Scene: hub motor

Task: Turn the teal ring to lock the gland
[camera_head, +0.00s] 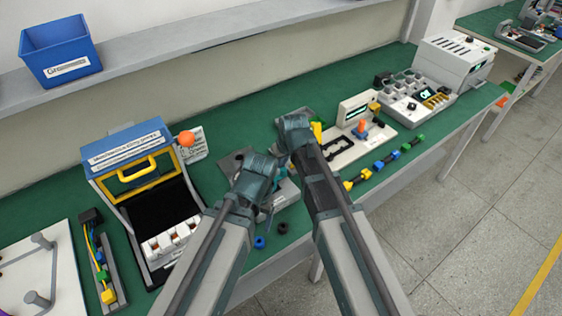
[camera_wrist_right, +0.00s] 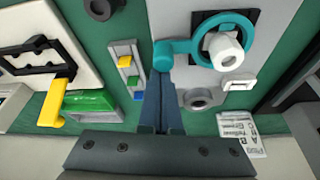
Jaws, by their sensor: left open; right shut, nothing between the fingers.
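The teal ring (camera_wrist_right: 222,24) shows in the right wrist view, around a white cylindrical gland (camera_wrist_right: 228,48) on a grey plate (camera_wrist_right: 205,80). A teal arm sticks out from the ring to the left and ends in a round knob (camera_wrist_right: 172,50). My right gripper (camera_wrist_right: 161,82) is shut and empty, its fingertips just below the knob in the picture; I cannot tell whether they touch it. In the head view my right gripper (camera_head: 283,160) and my open left gripper (camera_head: 266,206) are close together over the workstation, and the ring is hidden behind them.
A black-lined case (camera_head: 160,205) with a yellow handle stands to the left. A white fixture board (camera_head: 350,153) and a grey device (camera_head: 420,95) stand to the right. Blue and dark rings (camera_head: 260,242) lie near the front edge. A blue bin (camera_head: 60,50) sits on the shelf.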

